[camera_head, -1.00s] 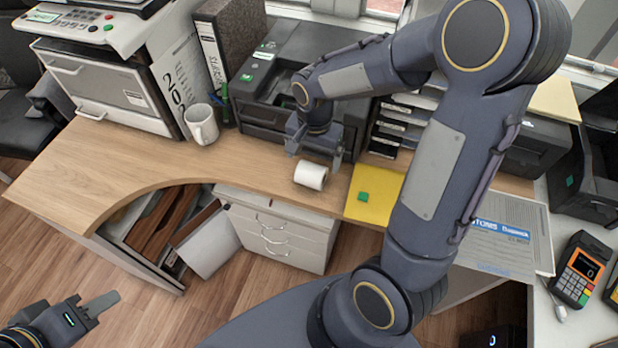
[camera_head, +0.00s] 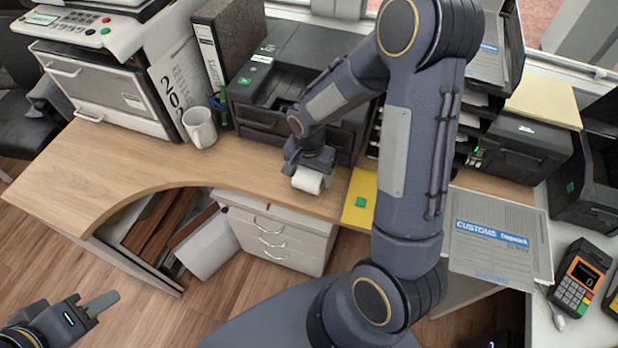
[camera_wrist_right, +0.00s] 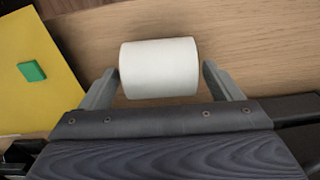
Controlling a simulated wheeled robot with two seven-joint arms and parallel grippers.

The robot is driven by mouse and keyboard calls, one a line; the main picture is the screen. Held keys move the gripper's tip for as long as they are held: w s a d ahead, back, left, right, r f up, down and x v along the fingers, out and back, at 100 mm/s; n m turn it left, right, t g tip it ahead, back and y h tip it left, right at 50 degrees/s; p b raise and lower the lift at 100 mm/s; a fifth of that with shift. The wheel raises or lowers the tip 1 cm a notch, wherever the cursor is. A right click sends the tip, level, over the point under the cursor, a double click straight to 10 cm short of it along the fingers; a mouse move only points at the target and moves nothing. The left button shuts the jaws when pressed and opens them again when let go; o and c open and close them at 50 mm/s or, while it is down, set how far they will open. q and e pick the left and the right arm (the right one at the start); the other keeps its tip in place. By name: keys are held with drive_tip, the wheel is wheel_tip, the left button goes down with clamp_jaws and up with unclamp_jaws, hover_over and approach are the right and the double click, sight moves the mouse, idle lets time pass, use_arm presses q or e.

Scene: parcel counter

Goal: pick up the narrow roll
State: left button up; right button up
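The narrow roll (camera_head: 307,181) is a small white cylinder lying on its side on the wooden desk, near the front edge. In the right wrist view the roll (camera_wrist_right: 159,68) lies between the two fingers of my right gripper (camera_wrist_right: 160,88). The fingers stand at its two ends, with a thin gap at the right end; contact at the left end is hard to tell. In the head view my right gripper (camera_head: 309,176) is down over the roll and partly hides it. My left gripper (camera_head: 101,304) is at the lower left, away from the desk, its fingers seen edge-on.
A yellow folder (camera_head: 357,204) with a green piece (camera_head: 361,202) lies right of the roll. A black printer (camera_head: 270,85) stands behind my right gripper. A white mug (camera_head: 199,126) is further left. The desk's left part (camera_head: 120,165) is clear.

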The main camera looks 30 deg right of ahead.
sight(308, 173)
drive_tip(key=c, duration=0.9)
drive_tip(key=shift+c, duration=0.2)
drive_tip(key=shift+w+r, duration=0.1)
drive_tip(key=shift+r, duration=0.5)
drive_tip(key=r, duration=0.2)
drive_tip(key=shift+a+r, duration=0.2)
drive_tip(key=shift+r, duration=0.1)
drive_tip(key=s+a+r+b, duration=0.1)
drive_tip(key=s+a+r, duration=0.6)
drive_tip(key=a+r, duration=0.2)
drive_tip(key=shift+s+a, duration=0.4)
drive_tip(key=shift+a, duration=0.8)
drive_tip(key=shift+w, duration=0.1)
